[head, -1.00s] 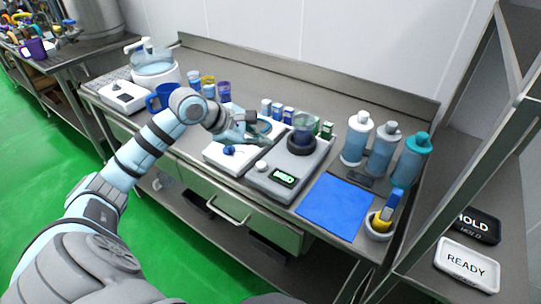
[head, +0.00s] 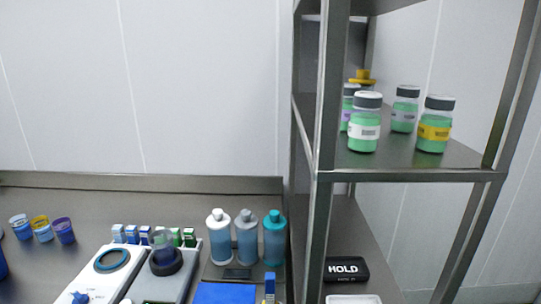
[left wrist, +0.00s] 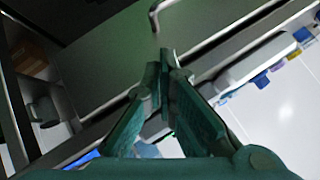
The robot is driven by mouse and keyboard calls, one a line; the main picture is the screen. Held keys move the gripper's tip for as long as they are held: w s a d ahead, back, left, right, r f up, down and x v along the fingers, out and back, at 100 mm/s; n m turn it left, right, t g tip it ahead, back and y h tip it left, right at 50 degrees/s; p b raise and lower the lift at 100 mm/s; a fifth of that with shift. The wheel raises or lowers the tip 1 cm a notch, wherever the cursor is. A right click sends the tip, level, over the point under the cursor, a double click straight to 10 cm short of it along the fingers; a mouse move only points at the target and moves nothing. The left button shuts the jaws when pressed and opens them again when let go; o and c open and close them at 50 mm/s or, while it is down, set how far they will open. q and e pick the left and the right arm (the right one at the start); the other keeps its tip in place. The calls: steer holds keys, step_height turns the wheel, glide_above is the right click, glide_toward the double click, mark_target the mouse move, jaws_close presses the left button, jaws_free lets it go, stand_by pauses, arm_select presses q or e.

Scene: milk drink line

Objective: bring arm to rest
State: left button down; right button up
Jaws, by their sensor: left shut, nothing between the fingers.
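My left gripper (left wrist: 165,68) shows only in the left wrist view. Its two green fingers meet at the tips and hold nothing. Past the fingertips I see a grey steel panel (left wrist: 115,65) and a metal bar handle (left wrist: 158,12), seen tilted. My left arm is not in the head view. My right gripper is in neither view.
In the head view, a steel bench (head: 95,205) carries a white device (head: 105,262), three bottles (head: 247,237), small cups (head: 42,228) and a blue mat (head: 225,292). A steel shelf rack (head: 410,175) with green-filled jars (head: 364,130) stands right. A HOLD sign (head: 346,269) lies below.

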arm_select(q)
steer(key=s+d+f+n+g+h, duration=0.3)
steer(key=s+d+f+g, duration=0.3)
steer(key=s, duration=0.6)
step_height(320, 180, down, 23)
steer(key=s+g, duration=0.1)
steer(key=s, duration=0.2)
steer(key=s+a+f+g, duration=0.1)
steer(key=s+f, duration=0.8)
steer(key=s, duration=0.3)
steer(key=shift+a+f, duration=0.15)
steer(key=shift+f, duration=0.2)
